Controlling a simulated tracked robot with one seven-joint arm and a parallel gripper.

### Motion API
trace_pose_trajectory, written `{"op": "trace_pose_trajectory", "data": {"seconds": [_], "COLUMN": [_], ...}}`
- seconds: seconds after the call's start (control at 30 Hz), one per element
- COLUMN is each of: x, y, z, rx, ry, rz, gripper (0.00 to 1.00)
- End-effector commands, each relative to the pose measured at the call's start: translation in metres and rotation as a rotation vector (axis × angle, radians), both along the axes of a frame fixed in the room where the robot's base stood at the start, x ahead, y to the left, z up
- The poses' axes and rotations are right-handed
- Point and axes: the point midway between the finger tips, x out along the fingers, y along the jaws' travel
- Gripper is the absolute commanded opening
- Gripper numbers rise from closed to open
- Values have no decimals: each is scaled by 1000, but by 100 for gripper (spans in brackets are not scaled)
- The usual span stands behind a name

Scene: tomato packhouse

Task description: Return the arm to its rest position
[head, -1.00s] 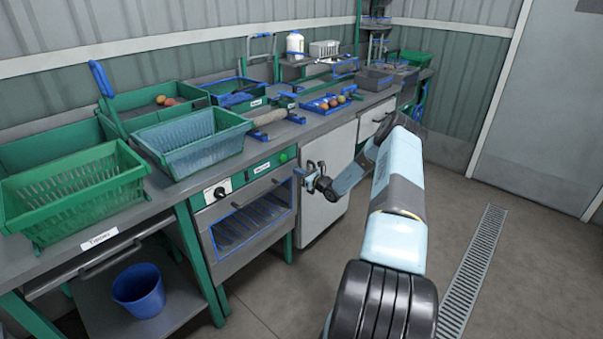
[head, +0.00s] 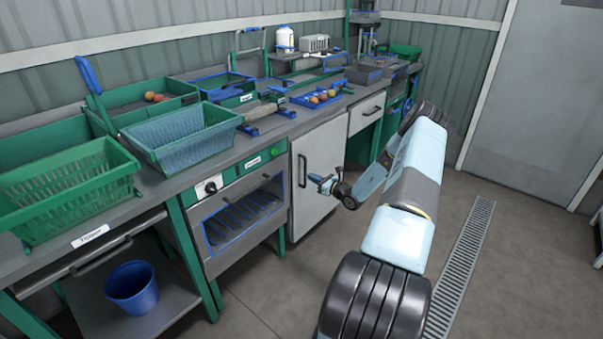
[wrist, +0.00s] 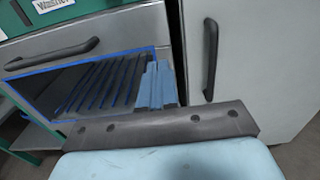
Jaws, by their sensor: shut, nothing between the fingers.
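My gripper (head: 322,181) is at the end of my folded light-blue arm, in front of the white cabinet door in the head view. It is shut and empty, in the air, apart from the bench. In the wrist view its closed blue fingers (wrist: 157,86) show in front of the oven-like unit with a blue-edged window (wrist: 100,85). The upper arm reaches forward over the floor, and the forearm folds back toward the bench.
The cabinet door (head: 325,150) with a black handle (head: 302,170) is behind my gripper. The bench holds a green crate (head: 70,190), a blue-grey crate (head: 180,140) and a blue tray with tomatoes (head: 320,97). A blue bucket (head: 133,287) stands on the lower shelf.

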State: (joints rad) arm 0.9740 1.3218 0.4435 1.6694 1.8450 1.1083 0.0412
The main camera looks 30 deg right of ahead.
Motion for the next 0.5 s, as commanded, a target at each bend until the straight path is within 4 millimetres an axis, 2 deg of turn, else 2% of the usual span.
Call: {"op": "trace_pose_trajectory", "data": {"seconds": [0.27, 0.37, 0.5], "x": [-2, 1, 3], "y": [2, 14, 41], "z": [5, 20, 59], "rx": [-10, -47, -144], "ry": [-2, -9, -25], "rz": [13, 58, 171], "gripper": [0, 0, 0]}}
